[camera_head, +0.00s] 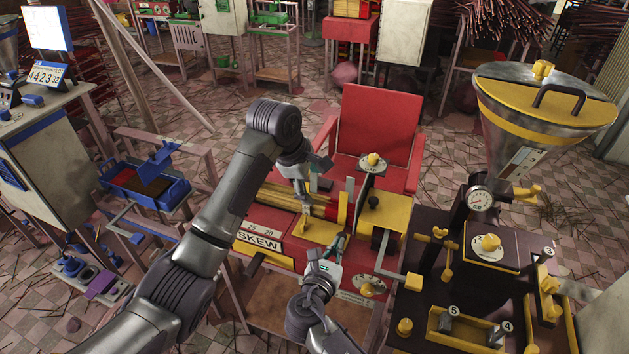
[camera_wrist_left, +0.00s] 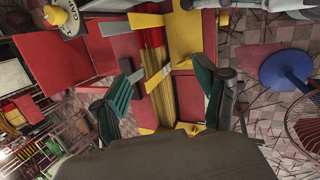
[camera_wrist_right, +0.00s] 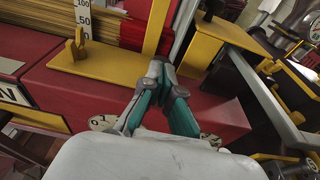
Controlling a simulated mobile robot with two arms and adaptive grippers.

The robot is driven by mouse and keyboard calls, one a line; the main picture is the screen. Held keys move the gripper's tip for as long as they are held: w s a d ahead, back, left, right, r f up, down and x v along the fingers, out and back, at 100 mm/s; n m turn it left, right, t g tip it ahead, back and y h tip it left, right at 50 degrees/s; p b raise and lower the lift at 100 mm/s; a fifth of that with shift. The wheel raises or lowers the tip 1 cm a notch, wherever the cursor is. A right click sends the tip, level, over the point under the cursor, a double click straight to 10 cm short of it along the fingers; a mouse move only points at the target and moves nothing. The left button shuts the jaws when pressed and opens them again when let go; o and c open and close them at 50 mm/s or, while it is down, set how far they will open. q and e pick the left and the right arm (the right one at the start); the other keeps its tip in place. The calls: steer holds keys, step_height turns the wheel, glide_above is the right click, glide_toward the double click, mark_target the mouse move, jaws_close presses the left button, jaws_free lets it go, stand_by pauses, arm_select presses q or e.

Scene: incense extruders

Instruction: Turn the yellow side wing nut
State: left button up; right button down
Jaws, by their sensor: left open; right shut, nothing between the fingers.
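Several yellow knobs and wing-shaped pieces are in view; I cannot tell for certain which one is the side wing nut. A small upright yellow wing piece (camera_head: 303,226) stands on the red and yellow machine; it also shows in the right wrist view (camera_wrist_right: 75,45). A winged yellow fitting (camera_head: 439,233) is on the dark machine at right. My left gripper (camera_head: 309,174) is open above the sticks on the red machine; its spread fingers show in its wrist view (camera_wrist_left: 163,88). My right gripper (camera_head: 340,240) is shut and empty, low over the red machine's front, right of the upright wing piece.
The red machine has a SKEW label (camera_head: 260,240), yellow-brown sticks (camera_wrist_right: 125,32) and a round CAP plate (camera_head: 372,168). A steel hopper (camera_head: 525,130) rises over the dark machine (camera_head: 425,300). A blue tray (camera_head: 147,187) stands at left.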

arm_select(q)
steer(key=shift+w+d+m, duration=0.1)
steer(key=shift+d+m, duration=0.15)
steer(key=shift+m, duration=0.45)
steer(key=shift+d+m, duration=0.2)
steer(key=shift+m, duration=0.5)
steer(key=shift+c, duration=0.3)
